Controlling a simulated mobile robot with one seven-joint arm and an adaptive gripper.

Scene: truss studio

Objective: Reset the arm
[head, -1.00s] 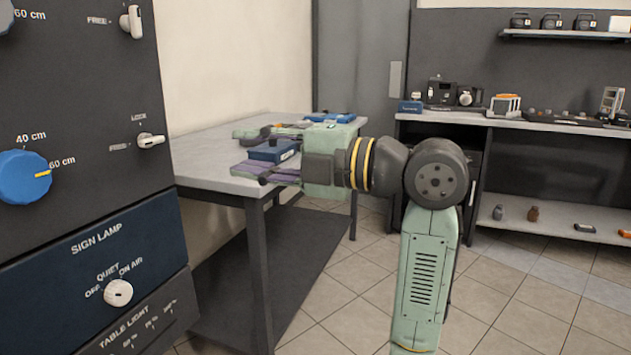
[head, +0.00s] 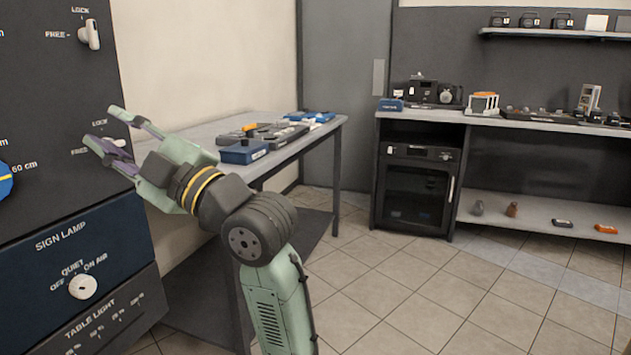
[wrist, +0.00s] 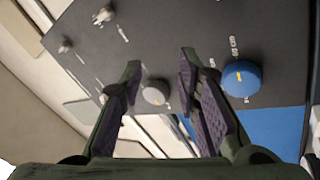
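My gripper (head: 104,125) is open and empty in the head view. It points left, in front of the dark control panel (head: 38,100). Its fingers partly cover the lower lock lever (head: 116,143); I cannot tell whether they touch it. In the wrist view my gripper (wrist: 160,61) also shows open, its purple-padded fingers well apart. A pale knob (wrist: 156,91) shows in the gap between them, and a blue knob (wrist: 242,78) lies to the right of the right finger. My arm is bent, its forearm rising from the bottom of the head view.
A grey table (head: 215,130) behind my arm bears a dark blue box (head: 244,152) and other gear. An upper lever (head: 90,35) and a sign lamp knob (head: 82,286) stick out of the panel. A cabinet (head: 415,185) stands farther back. The tiled floor (head: 430,285) at right is clear.

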